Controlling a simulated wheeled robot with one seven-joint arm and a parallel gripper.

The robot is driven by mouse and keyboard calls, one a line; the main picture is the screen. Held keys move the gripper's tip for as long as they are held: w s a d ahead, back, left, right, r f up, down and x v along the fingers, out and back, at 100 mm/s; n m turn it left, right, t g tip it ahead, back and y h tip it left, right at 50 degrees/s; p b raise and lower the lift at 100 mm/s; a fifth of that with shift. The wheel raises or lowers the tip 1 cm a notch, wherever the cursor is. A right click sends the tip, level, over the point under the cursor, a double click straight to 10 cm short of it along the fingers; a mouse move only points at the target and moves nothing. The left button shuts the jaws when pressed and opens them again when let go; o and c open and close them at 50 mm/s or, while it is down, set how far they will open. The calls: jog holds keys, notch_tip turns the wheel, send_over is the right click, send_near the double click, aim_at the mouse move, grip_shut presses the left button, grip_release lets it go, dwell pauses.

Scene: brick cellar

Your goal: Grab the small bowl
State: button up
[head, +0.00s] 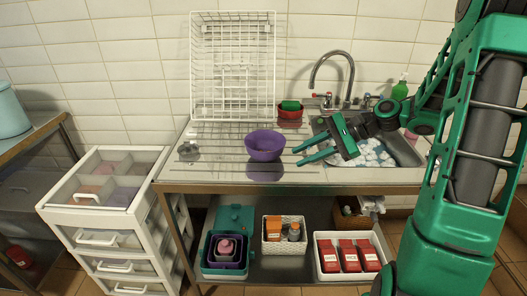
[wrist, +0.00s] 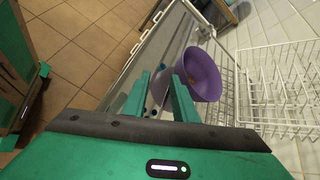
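A small purple bowl (head: 265,146) stands on the steel drainboard, left of the sink. My gripper (head: 297,155) is just right of the bowl, with its two green fingers open and pointing left at it. In the wrist view the purple bowl (wrist: 199,75) lies just past the fingertips (wrist: 168,84), more toward the right finger. Nothing shows between the fingers that is held. I cannot tell whether a fingertip touches the bowl.
A white wire rack (head: 233,66) stands behind the bowl. Red bowls with a green sponge (head: 290,106) sit by the tap (head: 333,75). The sink (head: 405,150) is on the right. A white drawer unit (head: 95,213) stands left. Bins fill the shelf below.

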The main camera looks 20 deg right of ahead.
aim_at(258, 154)
jog(key=shift+w+d+r+m+t+y, duration=0.15)
jog(key=shift+w+r+m+t+y, duration=0.35)
jog(key=shift+w+r+m+y, duration=0.5)
jog(key=shift+w+a, duration=0.15)
jog(key=shift+a, duration=0.05)
jog(key=shift+r+x, duration=0.15)
jog(key=shift+x, duration=2.4)
jog(key=shift+r+x, duration=0.15)
jog(key=shift+x, duration=2.45)
jog(key=shift+w, duration=0.15)
grip_shut()
